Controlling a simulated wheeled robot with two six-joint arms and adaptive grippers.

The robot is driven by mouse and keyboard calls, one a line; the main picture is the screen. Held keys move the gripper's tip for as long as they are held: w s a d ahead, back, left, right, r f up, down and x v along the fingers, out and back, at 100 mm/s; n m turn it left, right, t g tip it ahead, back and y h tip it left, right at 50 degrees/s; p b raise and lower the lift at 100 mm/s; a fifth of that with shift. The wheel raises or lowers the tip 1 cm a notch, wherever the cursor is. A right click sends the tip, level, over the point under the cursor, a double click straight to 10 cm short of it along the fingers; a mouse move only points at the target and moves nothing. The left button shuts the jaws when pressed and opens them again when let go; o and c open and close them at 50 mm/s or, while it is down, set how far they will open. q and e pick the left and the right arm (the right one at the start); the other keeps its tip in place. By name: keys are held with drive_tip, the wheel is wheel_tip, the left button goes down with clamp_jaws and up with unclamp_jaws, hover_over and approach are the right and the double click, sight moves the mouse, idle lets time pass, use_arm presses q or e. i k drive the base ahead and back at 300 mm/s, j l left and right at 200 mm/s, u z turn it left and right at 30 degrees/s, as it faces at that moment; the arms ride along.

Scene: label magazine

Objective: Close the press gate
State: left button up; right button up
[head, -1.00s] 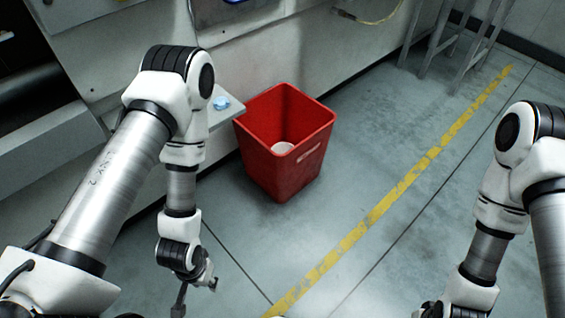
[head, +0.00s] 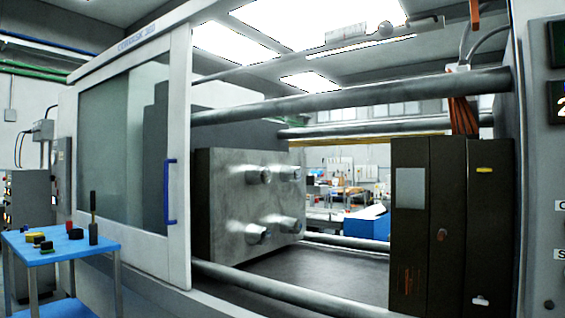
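The press gate (head: 183,130) is a white-framed sliding door with a dark window, at the left of the machine in the head view. It stands open, leaving a wide gap to its right. Its blue vertical handle (head: 170,192) is on the frame's right side. Inside the opening, a metal mould half (head: 225,205) with several round pins faces a dark block (head: 416,215) on the right. Neither of my grippers shows in this view.
Horizontal steel bars (head: 350,95) cross the opening. A blue-topped table (head: 60,262) with small tools stands at the lower left, in front of the machine. A control panel (head: 545,170) is at the right edge.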

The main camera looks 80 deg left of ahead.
sight(167, 259)
drive_tip(key=u, duration=3.8)
